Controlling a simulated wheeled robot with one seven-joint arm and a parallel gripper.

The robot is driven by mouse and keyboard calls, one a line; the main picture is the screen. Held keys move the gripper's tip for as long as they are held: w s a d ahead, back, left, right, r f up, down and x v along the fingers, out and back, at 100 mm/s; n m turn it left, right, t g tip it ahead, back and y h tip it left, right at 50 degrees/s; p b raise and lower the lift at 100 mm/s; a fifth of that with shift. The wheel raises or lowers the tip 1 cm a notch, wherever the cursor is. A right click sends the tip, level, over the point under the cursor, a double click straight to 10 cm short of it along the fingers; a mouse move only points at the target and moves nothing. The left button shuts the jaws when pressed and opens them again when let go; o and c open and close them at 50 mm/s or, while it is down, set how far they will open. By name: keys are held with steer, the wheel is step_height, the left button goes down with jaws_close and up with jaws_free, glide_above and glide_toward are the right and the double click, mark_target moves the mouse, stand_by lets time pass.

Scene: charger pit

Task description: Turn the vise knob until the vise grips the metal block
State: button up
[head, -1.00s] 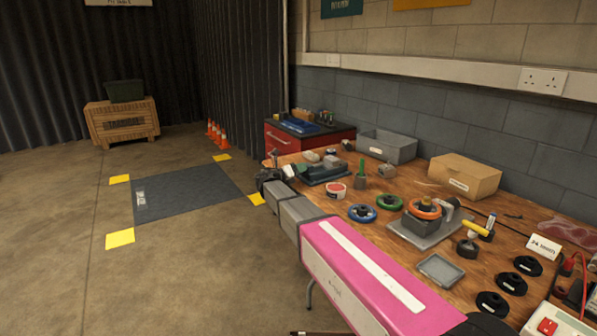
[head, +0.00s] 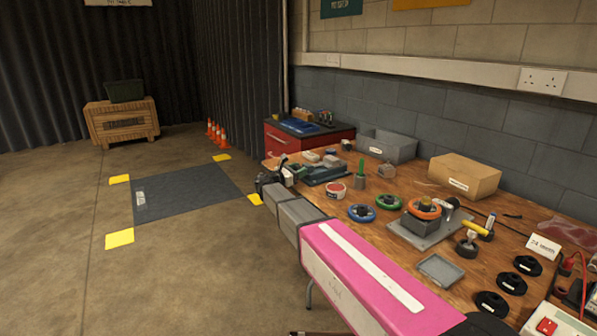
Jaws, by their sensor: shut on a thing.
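The vise (head: 326,175), dark grey-green, stands at the far left end of the wooden bench. A small pale block (head: 331,161), which looks like the metal block, sits at its top; at this size I cannot tell whether the jaws touch it. My gripper (head: 280,170) is at the vise's left end, at the bench edge, shut on what looks like the vise knob (head: 288,177). The gripper and my wrist hide most of the knob. My pink and grey arm reaches in from the lower right.
On the bench (head: 390,195) are a red-and-white tub (head: 335,190), a blue ring (head: 361,213), a green ring (head: 389,202), a fixture with an orange ring (head: 424,208), a grey bin (head: 390,145) and a cardboard box (head: 465,176).

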steer(key=m, duration=0.4)
steer(key=m+h, duration=0.1)
steer(key=m, duration=0.3)
steer(key=shift+a+g, duration=0.1)
steer(key=shift+g, duration=0.3)
steer(key=m+g, duration=0.1)
steer(key=m, duration=0.3)
steer(key=shift+f, duration=0.1)
steer(key=m, duration=0.4)
steer(key=shift+h, duration=0.4)
steer(key=m+g, duration=0.1)
steer(key=m, duration=0.4)
steer(key=m+g, duration=0.1)
steer(key=m, duration=0.4)
steer(key=shift+f+y, duration=0.1)
steer(key=shift+y, duration=0.2)
steer(key=shift+s+m, duration=0.1)
steer(key=shift+m, duration=0.3)
steer(key=o, duration=0.9)
